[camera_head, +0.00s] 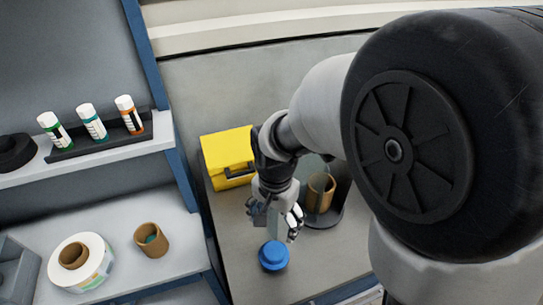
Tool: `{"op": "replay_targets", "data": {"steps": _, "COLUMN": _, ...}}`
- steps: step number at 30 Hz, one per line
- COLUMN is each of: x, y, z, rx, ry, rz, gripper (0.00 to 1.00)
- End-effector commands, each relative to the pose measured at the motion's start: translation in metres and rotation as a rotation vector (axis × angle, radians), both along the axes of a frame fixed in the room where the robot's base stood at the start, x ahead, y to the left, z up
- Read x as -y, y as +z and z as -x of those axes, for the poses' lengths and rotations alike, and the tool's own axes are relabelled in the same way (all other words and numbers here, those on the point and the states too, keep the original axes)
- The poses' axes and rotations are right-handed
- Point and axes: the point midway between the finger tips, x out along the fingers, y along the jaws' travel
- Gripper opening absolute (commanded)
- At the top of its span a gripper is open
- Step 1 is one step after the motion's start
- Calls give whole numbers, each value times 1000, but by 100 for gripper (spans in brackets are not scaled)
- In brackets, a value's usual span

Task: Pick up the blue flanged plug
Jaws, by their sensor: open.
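The blue flanged plug (274,256) stands on the grey worktop in the lower middle of the head view. It has a round flange with a narrower raised top. My gripper (274,232) points down just above and behind the plug. Its jaws are open, and they hold nothing that I can see. A small gap seems to show between the fingers and the plug, but I cannot tell the exact height. My arm comes in from the right and covers much of the worktop there.
A yellow box (227,154) stands behind my gripper on the left. A brown cardboard core (319,192) sits on a dark holder close to its right. On the left unit are a white label roll (92,251), another core (151,240) and several bottles in a black rack (100,142).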

Motion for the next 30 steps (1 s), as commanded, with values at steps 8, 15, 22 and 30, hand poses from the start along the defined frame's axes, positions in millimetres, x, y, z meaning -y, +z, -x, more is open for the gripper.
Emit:
{"op": "replay_targets", "data": {"steps": 8, "x": 1, "y": -63, "z": 2, "rx": -7, "ry": 1, "rz": 3, "gripper": 76}}
{"op": "replay_targets", "data": {"steps": 15, "x": 1, "y": -105, "z": 1, "rx": -3, "ry": 2, "rz": 1, "gripper": 76}}
{"op": "replay_targets", "data": {"steps": 22, "x": 1, "y": -117, "z": 1, "rx": -2, "ry": 2, "rz": 1, "gripper": 76}}
{"op": "replay_targets", "data": {"steps": 30, "x": 1, "y": -153, "z": -1, "rx": -3, "ry": 2, "rz": 1, "gripper": 76}}
